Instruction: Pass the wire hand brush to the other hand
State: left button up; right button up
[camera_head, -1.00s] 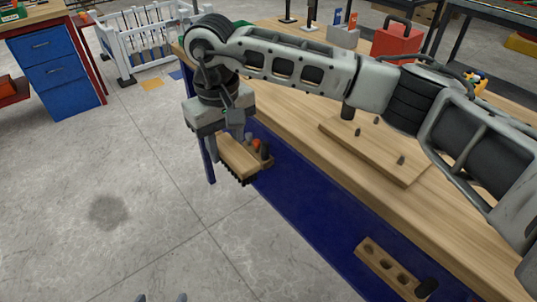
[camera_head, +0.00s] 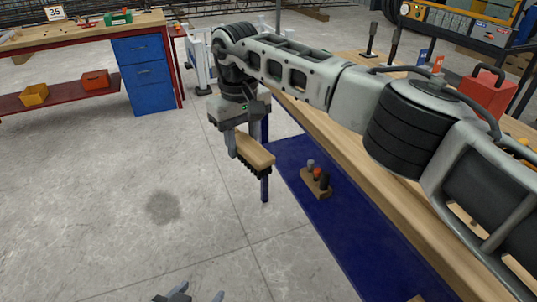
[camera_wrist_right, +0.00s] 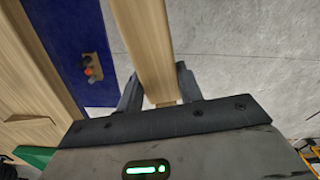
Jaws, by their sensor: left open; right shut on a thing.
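The wire hand brush (camera_head: 256,152) has a long pale wooden block with dark bristles facing down. My right gripper (camera_head: 241,142) is shut on it and holds it in the air, left of the workbench. In the right wrist view the brush's wooden block (camera_wrist_right: 146,42) runs up between the fingers of the right gripper (camera_wrist_right: 158,82); its bristles are hidden there. My left gripper (camera_head: 189,295) shows only as fingertips at the bottom edge of the head view, spread apart and empty, well below and apart from the brush.
The wooden workbench (camera_head: 312,118) with its blue side panel (camera_head: 345,228) lies to the right. A small holder (camera_head: 316,186) with several handles is by the panel. A blue drawer cabinet (camera_head: 146,72) stands back left. The grey floor (camera_head: 100,215) between is clear.

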pick_arm(q)
jog(key=w+r+m+t+y, duration=0.1)
jog(key=w+r+y, duration=0.1)
jog(key=w+r, duration=0.4)
jog(key=w+r+t+y, duration=0.1)
jog(key=w+r+y, duration=0.2)
jog(key=w, duration=0.5)
jog(key=n+g+y, duration=0.1)
jog(key=n+y, duration=0.5)
jog(key=n, duration=0.3)
send_near(266, 159)
jog(key=x, duration=0.4)
jog(key=shift+w+a+f, duration=0.15)
jog(key=shift+w+f, duration=0.1)
jog(key=shift+w, duration=0.1)
jog(key=shift+w+a+r+n+g, duration=0.15)
jog(key=shift+n+g, duration=0.15)
jog(key=shift+n, duration=0.4)
jog(key=shift+w+a+n, duration=0.15)
jog(key=shift+n, duration=0.15)
jog(key=x, duration=0.7)
jog(key=shift+w, duration=0.1)
